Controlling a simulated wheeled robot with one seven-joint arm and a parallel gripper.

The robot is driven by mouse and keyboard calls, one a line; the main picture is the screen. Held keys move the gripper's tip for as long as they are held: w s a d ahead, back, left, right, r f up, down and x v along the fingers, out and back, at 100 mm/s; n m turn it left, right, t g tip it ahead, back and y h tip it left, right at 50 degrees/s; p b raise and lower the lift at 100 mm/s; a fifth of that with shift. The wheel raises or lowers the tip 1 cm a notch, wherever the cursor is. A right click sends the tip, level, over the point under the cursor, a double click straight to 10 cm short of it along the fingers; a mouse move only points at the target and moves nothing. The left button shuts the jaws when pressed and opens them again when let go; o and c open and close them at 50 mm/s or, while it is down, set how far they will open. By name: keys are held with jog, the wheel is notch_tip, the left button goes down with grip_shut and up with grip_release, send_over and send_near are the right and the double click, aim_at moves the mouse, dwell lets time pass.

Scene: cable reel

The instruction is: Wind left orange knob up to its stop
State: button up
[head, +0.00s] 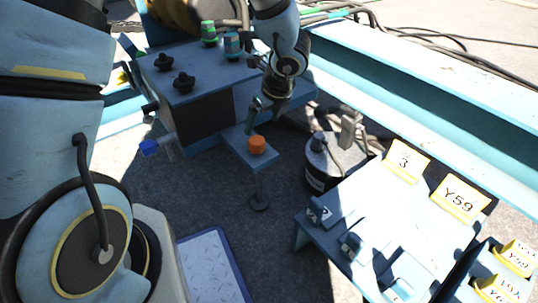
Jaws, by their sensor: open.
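An orange knob (257,144) sits on a small blue plate (241,152) that juts from the blue box (196,105). It is the only orange knob I can make out. My gripper (257,118) is just above and slightly behind the knob in the head view, open and apart from it as far as I can see. The far finger is partly hidden by the hand and shadow. I cannot tell the knob's turn angle or where its stop is.
Black star knobs (184,82) and a green fitting (209,33) stand on the box top. A dark cylinder (334,160) and a blue bench (400,228) with yellow labels stand to the right. Cables lie behind.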

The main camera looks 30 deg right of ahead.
aim_at(257, 140)
jog(key=b+x, duration=0.5)
jog(key=x, duration=0.5)
jog(key=shift+w+d+f, duration=0.1)
jog(key=shift+d+f, duration=0.05)
jog(key=shift+f, duration=0.25)
jog(key=c, duration=1.4)
jog(key=shift+o, duration=0.2)
